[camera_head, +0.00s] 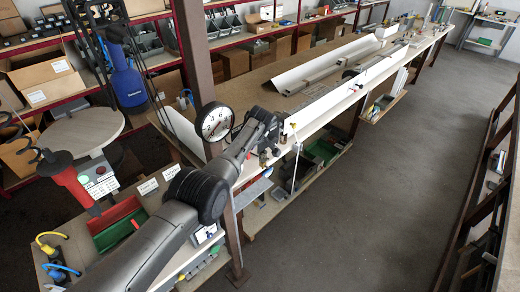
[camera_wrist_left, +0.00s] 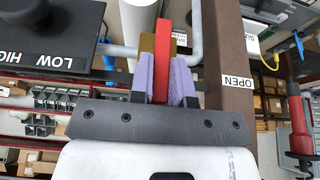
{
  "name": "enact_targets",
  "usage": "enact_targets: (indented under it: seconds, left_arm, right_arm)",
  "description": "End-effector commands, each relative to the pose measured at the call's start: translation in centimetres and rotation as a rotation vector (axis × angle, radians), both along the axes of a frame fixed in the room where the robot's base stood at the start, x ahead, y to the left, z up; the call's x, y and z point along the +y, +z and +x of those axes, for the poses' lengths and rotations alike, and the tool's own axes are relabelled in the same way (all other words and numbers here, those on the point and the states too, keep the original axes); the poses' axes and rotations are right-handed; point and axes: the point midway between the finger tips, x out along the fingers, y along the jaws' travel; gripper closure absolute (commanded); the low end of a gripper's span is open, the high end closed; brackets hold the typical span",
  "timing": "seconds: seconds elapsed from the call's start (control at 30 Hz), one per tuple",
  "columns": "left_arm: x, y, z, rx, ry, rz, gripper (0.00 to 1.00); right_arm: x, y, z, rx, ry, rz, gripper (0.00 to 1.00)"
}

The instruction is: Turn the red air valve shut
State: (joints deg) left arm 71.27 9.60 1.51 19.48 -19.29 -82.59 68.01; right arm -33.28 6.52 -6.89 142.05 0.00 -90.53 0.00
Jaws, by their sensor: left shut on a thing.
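In the left wrist view, the red valve handle (camera_wrist_left: 165,30) stands upright in the picture between the purple-padded fingers of my left gripper (camera_wrist_left: 167,75). The fingers are shut on it. A brass-coloured part (camera_wrist_left: 147,45) shows just left of the handle, next to a grey pipe (camera_wrist_left: 122,51). A white OPEN label (camera_wrist_left: 237,81) is on the brown post (camera_wrist_left: 228,40) to the right. In the head view, my left gripper (camera_head: 268,130) is by the post near the workbench edge; the handle is too small or hidden there. My right gripper is not in view.
A round dial (camera_head: 214,121) is close beside my left arm. A black box marked LOW and HIGH (camera_wrist_left: 45,35) is left of the valve. The long workbench (camera_head: 250,85) carries white profiles. The grey floor (camera_head: 380,180) to the right is clear.

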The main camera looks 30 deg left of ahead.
Motion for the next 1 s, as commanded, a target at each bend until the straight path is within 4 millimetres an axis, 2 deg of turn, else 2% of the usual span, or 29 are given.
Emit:
enact_targets:
  seconds: [0.43, 0.47, 0.7, 1.0]
  left_arm:
    - [0.58, -0.45, -0.32, 0.012, 0.006, 0.004, 1.0]
    - [0.59, -0.46, -0.33, 0.012, 0.006, 0.004, 0.82]
    - [0.5, -0.3, -0.27, 0.01, 0.006, 0.003, 0.59]
    - [0.41, 0.0, -0.23, 0.009, 0.006, 0.002, 0.57]
  right_arm:
    - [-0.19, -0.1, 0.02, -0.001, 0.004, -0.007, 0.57]
    - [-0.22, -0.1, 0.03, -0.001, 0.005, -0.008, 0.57]
    - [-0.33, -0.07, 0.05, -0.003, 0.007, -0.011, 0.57]
    - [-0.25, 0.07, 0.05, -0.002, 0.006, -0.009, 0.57]
